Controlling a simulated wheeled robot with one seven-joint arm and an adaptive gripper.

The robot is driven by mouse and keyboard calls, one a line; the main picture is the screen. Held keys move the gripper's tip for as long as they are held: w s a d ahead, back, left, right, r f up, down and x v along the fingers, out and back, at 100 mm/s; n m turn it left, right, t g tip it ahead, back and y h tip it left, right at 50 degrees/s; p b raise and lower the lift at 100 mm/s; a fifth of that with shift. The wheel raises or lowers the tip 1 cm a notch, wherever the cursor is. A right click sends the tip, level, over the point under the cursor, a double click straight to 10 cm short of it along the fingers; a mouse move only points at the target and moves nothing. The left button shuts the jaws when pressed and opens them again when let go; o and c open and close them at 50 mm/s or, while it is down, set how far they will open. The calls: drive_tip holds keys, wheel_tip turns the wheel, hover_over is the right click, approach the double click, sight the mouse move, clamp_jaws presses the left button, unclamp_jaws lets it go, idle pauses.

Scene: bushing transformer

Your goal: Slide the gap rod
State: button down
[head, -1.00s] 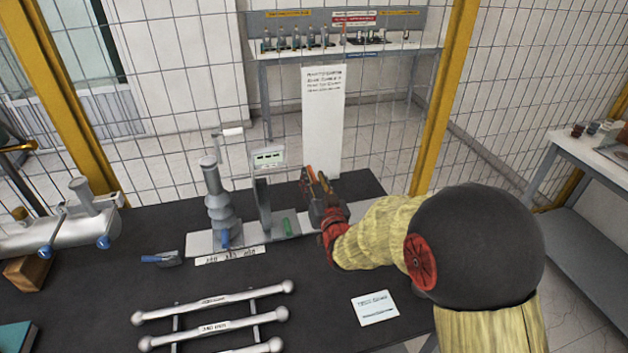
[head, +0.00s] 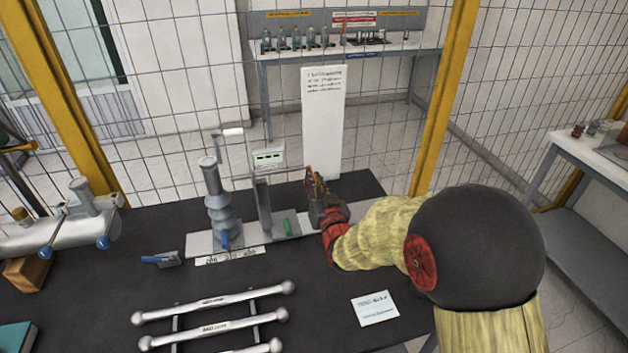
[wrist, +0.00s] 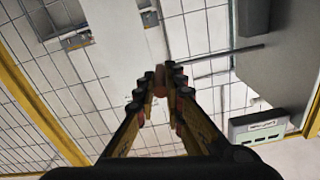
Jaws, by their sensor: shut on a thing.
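The gap rod is a thin grey bar in the wrist view (wrist: 215,52). It runs from a brown knob (wrist: 160,76) between my fingertips to the grey upright post at the right. In the head view the rod (head: 288,176) shows thinly between the post (head: 264,208) and my gripper (head: 311,182). My gripper, also in the wrist view (wrist: 163,85), is shut on the knob at the rod's end. The fingers partly hide the knob. The ribbed grey bushing (head: 218,205) stands left of the post on the same pale base (head: 200,243).
A small display box (head: 269,158) sits by the top of the post. A white panel (head: 322,125) stands behind my gripper. A blue-handled tool (head: 160,259), a rack of silver bars (head: 215,328) and a paper card (head: 375,308) lie on the dark bench. Mesh fencing stands behind.

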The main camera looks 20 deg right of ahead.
drive_tip(key=shift+f, duration=0.1)
drive_tip(key=d+b, duration=0.2)
drive_tip(key=d, duration=0.3)
drive_tip(key=shift+d, duration=0.3)
drive_tip(key=c, duration=1.8)
unclamp_jaws()
drive_tip(key=shift+c, duration=0.2)
